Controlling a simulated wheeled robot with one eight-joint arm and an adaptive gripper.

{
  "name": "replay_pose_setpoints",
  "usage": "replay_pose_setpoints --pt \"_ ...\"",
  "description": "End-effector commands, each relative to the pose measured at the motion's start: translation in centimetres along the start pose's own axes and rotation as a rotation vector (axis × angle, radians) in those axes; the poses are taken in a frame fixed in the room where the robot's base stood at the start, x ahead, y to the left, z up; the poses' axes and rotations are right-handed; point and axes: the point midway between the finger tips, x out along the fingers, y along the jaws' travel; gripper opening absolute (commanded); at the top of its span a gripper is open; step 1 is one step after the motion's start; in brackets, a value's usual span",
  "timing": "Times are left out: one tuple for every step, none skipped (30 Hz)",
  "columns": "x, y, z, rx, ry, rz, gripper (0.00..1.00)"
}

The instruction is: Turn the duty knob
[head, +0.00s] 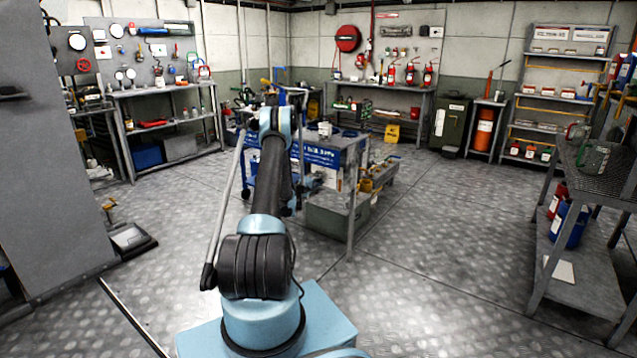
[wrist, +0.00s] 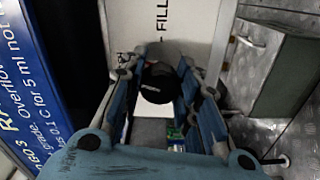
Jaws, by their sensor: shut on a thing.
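In the wrist view, a round dark knob (wrist: 157,88) with a grey upper part sits between the two blue fingers of my gripper (wrist: 163,68). The fingers are closed on it from both sides. The knob stands in front of a white panel (wrist: 205,22) marked "FILL". Any mark on the knob is hard to read, and the fingers hide its sides. In the head view, my arm reaches to the blue bench (head: 318,156) in the middle of the room. My gripper and the knob are hidden there behind the arm.
A blue sign (wrist: 55,70) with white text stands close on the left in the wrist view. A grey box (head: 337,215) sits under the bench end. A grey metal table (head: 588,268) stands at right. Open plate floor (head: 440,250) lies between.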

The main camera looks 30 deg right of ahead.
Motion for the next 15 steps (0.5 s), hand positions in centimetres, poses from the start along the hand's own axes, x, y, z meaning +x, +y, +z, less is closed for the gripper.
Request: replay_pose_setpoints --pt "-0.17 -0.18 -0.31 -0.040 0.006 -0.002 0.06" --pt "-0.17 -0.18 -0.30 -0.065 0.006 -0.002 0.06" --pt "-0.17 -0.18 -0.29 -0.098 0.006 -0.002 0.06" --pt "-0.17 -0.18 -0.29 -0.122 0.005 -0.002 0.06" --pt "-0.17 -0.18 -0.28 -0.145 0.005 -0.002 0.06" --pt "-0.17 -0.19 -0.27 -0.175 0.005 -0.002 0.06" --pt "-0.17 -0.19 -0.27 -0.197 0.005 -0.002 0.06" --pt "-0.17 -0.19 -0.26 -0.216 0.005 -0.002 0.06" --pt "-0.17 -0.19 -0.25 -0.241 0.005 -0.002 0.06" --pt "-0.14 -0.18 -0.20 -0.259 0.005 -0.002 0.06" --pt "-0.09 -0.17 -0.15 -0.275 0.004 -0.002 0.06" --pt "-0.08 -0.17 -0.12 -0.296 0.004 -0.002 0.06" --pt "-0.07 -0.17 -0.11 -0.310 0.004 -0.002 0.06" --pt "-0.07 -0.17 -0.10 -0.323 0.003 -0.002 0.06" --pt "-0.07 -0.17 -0.09 -0.338 0.003 -0.002 0.06"
